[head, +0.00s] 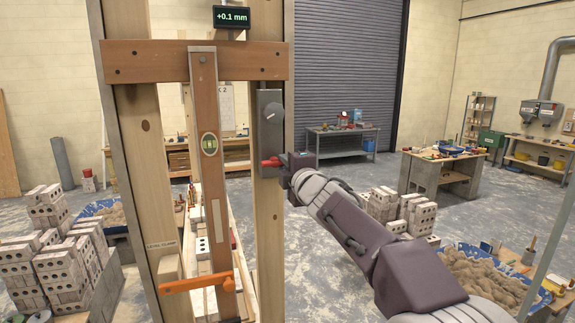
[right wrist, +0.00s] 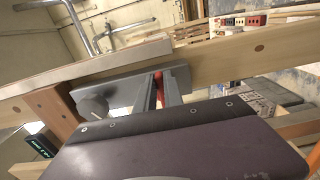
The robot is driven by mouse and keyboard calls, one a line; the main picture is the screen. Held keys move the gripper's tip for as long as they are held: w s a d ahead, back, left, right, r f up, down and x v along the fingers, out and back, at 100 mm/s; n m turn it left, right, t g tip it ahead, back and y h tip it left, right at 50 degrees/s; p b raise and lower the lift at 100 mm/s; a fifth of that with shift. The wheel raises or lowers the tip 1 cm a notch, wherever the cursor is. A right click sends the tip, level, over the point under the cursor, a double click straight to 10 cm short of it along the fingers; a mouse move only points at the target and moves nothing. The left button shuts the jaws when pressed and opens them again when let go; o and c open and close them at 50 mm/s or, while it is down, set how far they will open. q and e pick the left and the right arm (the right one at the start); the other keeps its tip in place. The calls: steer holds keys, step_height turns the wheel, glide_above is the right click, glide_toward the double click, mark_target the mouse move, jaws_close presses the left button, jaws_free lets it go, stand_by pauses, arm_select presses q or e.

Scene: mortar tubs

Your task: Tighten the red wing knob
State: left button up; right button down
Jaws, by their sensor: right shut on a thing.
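The red wing knob (head: 270,163) sits at the lower part of a grey metal plate (head: 268,135) on the right wooden post. My right gripper (head: 281,162) reaches it from the right and is shut on it. In the right wrist view a strip of the red wing knob (right wrist: 159,88) shows between the two grey fingers of my right gripper (right wrist: 160,94); the rest is hidden by them. A grey round dial (head: 272,112) sits higher on the plate. A small display (head: 232,17) above reads +0.1 mm. My left gripper is not in view.
A brown level (head: 209,150) with a green vial hangs upright between the wooden posts, below a crossbar (head: 140,62). An orange bar (head: 197,283) crosses its lower end. Brick stacks (head: 60,270) and sand tubs stand around. Open floor lies behind on the right.

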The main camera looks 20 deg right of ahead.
steer(key=shift+a+f, duration=0.1)
steer(key=shift+f, duration=0.2)
steer(key=c, duration=1.4)
jaws_free()
steer(key=shift+o, duration=0.2)
steer(key=shift+w+a+r, duration=0.1)
steer(key=shift+a+r, duration=0.1)
steer(key=shift+a, duration=0.1)
steer(key=s, duration=0.8)
steer(key=shift+s+d, duration=0.2)
steer(key=shift+s, duration=0.2)
